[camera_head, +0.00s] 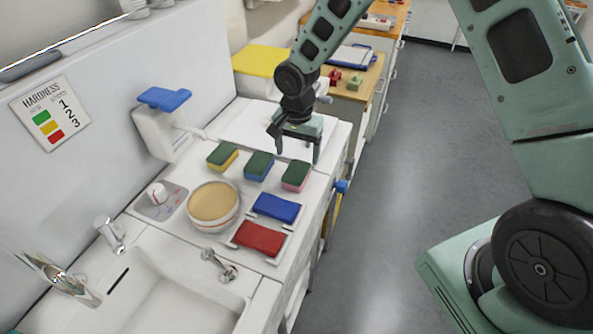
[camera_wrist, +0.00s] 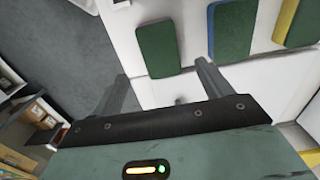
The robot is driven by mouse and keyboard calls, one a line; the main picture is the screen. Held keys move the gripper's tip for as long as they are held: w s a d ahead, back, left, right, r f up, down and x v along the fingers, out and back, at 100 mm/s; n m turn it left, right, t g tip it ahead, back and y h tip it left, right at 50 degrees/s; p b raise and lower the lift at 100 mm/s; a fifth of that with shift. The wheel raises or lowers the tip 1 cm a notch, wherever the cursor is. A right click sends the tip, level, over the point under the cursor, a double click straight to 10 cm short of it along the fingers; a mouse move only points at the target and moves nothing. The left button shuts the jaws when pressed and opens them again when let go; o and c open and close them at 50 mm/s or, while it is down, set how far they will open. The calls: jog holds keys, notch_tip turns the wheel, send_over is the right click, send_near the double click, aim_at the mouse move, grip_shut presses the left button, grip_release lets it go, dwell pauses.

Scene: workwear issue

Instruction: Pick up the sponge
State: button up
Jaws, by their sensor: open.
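Three sponges with dark green tops lie in a row on the white counter. One has a yellow base (camera_head: 222,156), the middle one a blue base (camera_head: 258,166), and the right one a pink base (camera_head: 296,176). My gripper (camera_head: 298,156) is open and empty, held above the counter just behind the pink-based sponge. In the wrist view, a green sponge top (camera_wrist: 158,48) lies just beyond the gap between my fingertips (camera_wrist: 162,72), apart from them. Another green top (camera_wrist: 232,32) is to its right, and a third is partly cut off.
A round tan-topped dish (camera_head: 213,202), a blue pad (camera_head: 277,208) and a red pad (camera_head: 259,238) lie in front of the sponges. A sink with taps is at front left. A hardness chart (camera_head: 50,113) hangs on the wall. Open floor (camera_head: 390,190) is at right.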

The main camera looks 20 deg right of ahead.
aim_at(296, 171)
jog(key=shift+s+a+f+p, duration=0.1)
jog(key=shift+f+p, duration=0.8)
jog(key=shift+f, duration=1.05)
jog(key=shift+a+f+p, duration=0.1)
jog(key=shift+f+p, duration=0.75)
jog(key=shift+f, duration=1.1)
jog(key=c, duration=1)
